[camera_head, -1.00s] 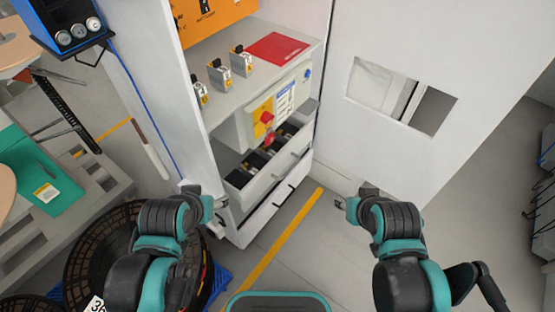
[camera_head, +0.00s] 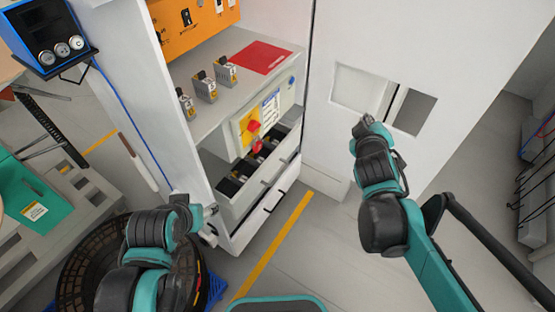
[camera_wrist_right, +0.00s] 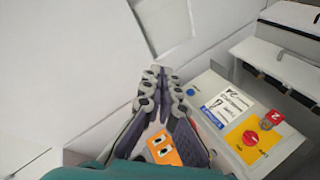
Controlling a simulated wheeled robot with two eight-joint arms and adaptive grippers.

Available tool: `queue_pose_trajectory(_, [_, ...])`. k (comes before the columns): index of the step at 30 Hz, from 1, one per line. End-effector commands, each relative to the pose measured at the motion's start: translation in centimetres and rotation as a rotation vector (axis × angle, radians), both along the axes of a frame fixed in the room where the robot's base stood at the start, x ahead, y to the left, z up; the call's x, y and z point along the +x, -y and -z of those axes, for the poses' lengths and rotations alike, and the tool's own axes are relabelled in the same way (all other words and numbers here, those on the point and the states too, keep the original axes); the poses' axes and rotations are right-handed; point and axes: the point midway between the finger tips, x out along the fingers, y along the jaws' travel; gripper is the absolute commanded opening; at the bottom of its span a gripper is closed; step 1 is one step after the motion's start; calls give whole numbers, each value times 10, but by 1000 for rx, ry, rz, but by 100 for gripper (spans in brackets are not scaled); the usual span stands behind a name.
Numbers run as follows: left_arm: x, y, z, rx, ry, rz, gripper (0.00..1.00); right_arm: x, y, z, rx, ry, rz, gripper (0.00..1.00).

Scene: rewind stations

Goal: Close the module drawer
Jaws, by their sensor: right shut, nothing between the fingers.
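The module drawer (camera_head: 262,187) is the light grey drawer low in the open cabinet. It is pulled out, and dark modules (camera_head: 252,166) stand in a row inside it. In the right wrist view the drawer (camera_wrist_right: 283,70) shows at the upper right. My right gripper (camera_head: 367,119) is raised in front of the white cabinet door, right of the drawer and apart from it. In the wrist view its fingers (camera_wrist_right: 160,78) are together with nothing between them. My left gripper (camera_head: 208,211) is at the cabinet's lower left corner; its fingers are too small to judge.
A control box (camera_head: 260,119) with a red knob sits above the drawer. Another drawer front (camera_head: 258,217) is below it. The open cabinet door (camera_head: 325,135) stands at the right. A black reel (camera_head: 100,265) lies at lower left. The floor by the yellow line (camera_head: 275,245) is clear.

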Motion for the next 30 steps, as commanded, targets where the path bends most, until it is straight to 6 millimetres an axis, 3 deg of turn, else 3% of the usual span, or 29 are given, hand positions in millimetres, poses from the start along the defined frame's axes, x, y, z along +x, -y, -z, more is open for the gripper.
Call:
queue_pose_trajectory(1, [0, 0, -7, 0, 0, 0, 57, 29, 3, -24, -148, 56, -58, 0])
queue_pose_trajectory(3, [0, 0, -11, 0, 0, 0, 57, 63, -1, -51, -368, 131, -150, 0])
queue_pose_trajectory(6, [0, 0, -18, 0, 0, 0, 57, 104, -20, -74, -686, 218, -294, 0])
queue_pose_trajectory(8, [0, 0, -22, 0, 0, 0, 57, 125, -36, -78, -875, 261, -388, 0])
queue_pose_trajectory(11, [0, 0, -28, 0, 0, 0, 57, 153, -68, -66, -1182, 323, -561, 0])
queue_pose_trajectory(14, [0, 0, -35, 0, 0, 0, 57, 170, -100, -29, -1475, 370, -756, 0])
queue_pose_trajectory(17, [0, 0, -41, 0, 0, 0, 57, 176, -126, 30, -1740, 410, -981, 0])
queue_pose_trajectory(19, [0, 0, -46, 0, 0, 0, 57, 173, -137, 82, -1906, 433, -1154, 0])
queue_pose_trajectory(24, [0, 0, -55, 0, 0, 0, 57, 145, -139, 206, -2167, 480, -1570, 0])
queue_pose_trajectory(27, [0, 0, -57, 0, 0, 0, 57, 126, -130, 256, -2231, 499, -1756, 0])
queue_pose_trajectory(30, [0, 0, -59, 0, 0, 0, 57, 113, -124, 285, -2257, 513, -1872, 0])
